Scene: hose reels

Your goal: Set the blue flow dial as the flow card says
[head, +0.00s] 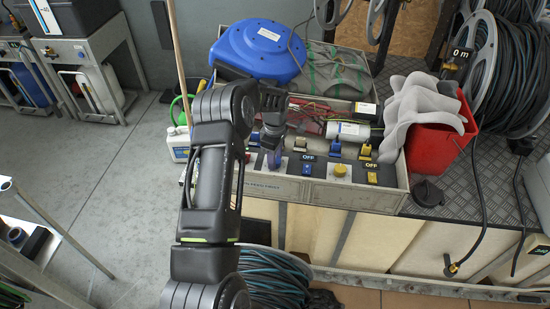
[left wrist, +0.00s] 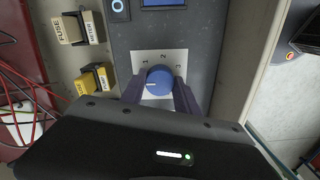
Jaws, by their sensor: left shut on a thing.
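The blue flow dial (left wrist: 160,80) sits on a pale plate (left wrist: 150,60) with small numbers around it, in the left wrist view. A white mark on the dial points left and slightly down, not clearly at any number. My left gripper's two fingers (left wrist: 160,93) stand on either side of the dial, closed on it. In the head view my left gripper (head: 272,146) is over the left end of the panel, and the arm covers part of it. No flow card can be made out. My right gripper is not in view.
A blue hose reel (head: 262,50) is behind, and a red bin (head: 434,143) with grey cloth is at right.

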